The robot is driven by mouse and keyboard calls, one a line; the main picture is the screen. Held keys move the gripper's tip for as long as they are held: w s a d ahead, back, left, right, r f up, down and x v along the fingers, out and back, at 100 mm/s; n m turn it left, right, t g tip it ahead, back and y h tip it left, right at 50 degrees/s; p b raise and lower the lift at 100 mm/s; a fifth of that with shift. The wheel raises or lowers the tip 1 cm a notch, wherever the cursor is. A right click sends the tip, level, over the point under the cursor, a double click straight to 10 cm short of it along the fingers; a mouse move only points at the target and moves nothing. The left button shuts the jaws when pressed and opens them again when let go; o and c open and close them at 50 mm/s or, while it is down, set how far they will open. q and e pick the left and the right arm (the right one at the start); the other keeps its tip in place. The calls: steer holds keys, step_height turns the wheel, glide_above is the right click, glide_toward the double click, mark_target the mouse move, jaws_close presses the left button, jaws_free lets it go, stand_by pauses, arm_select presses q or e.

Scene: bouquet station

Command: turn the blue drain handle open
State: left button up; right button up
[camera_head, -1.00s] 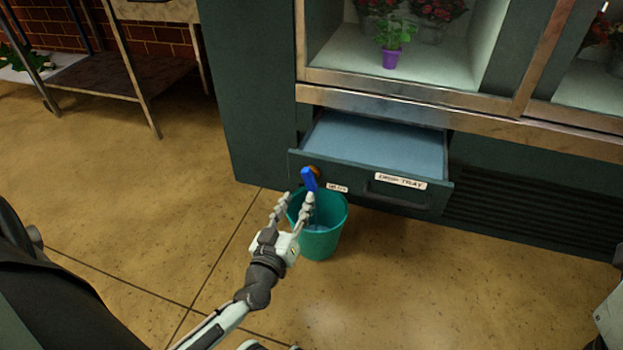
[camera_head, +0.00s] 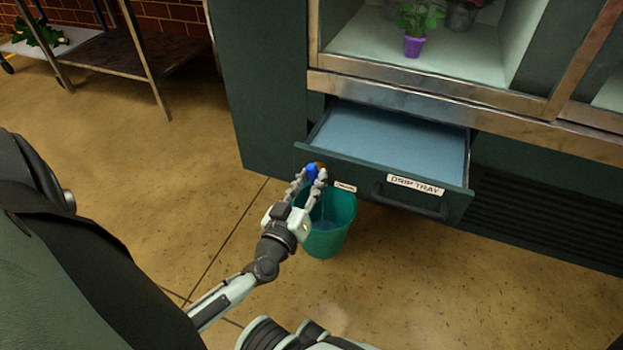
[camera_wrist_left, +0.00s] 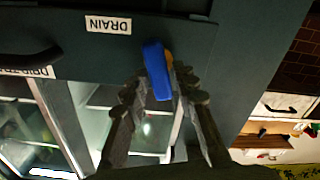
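The blue drain handle (camera_head: 312,174) sits on the left end of the drip tray's dark front. In the left wrist view the blue handle (camera_wrist_left: 157,72) stands between the two fingers, beside the DRAIN label. My left gripper (camera_head: 310,178) has its fingers apart on either side of the handle; a gap shows on at least one side in the left wrist view (camera_wrist_left: 157,88). Firm contact cannot be told. The teal bucket (camera_head: 330,238) stands on the floor below, partly hidden by the gripper; a faint pale streak shows inside it. My right gripper is not in view.
The drip tray (camera_head: 390,145) is pulled out under the display cabinet, with a dark pull handle (camera_head: 410,205) right of the drain. A purple pot (camera_head: 414,46) stands on the cabinet shelf. A metal table (camera_head: 125,55) is at the back left. The floor at left is clear.

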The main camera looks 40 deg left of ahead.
arm_select(q)
jaws_close()
steer(key=shift+n, duration=0.4)
steer(key=n+p, duration=0.1)
steer(key=n, duration=0.3)
steer(key=shift+a+p, duration=0.1)
steer(key=shift+p, duration=0.3)
steer(key=n, duration=0.4)
steer(key=shift+f+n, duration=0.2)
steer(key=shift+n, duration=0.1)
steer(key=n, duration=0.4)
steer(key=shift+a+f+n, duration=0.1)
steer(key=shift+f+n, duration=0.05)
steer(key=shift+n, duration=0.25)
steer(key=shift+o, duration=2)
jaws_free()
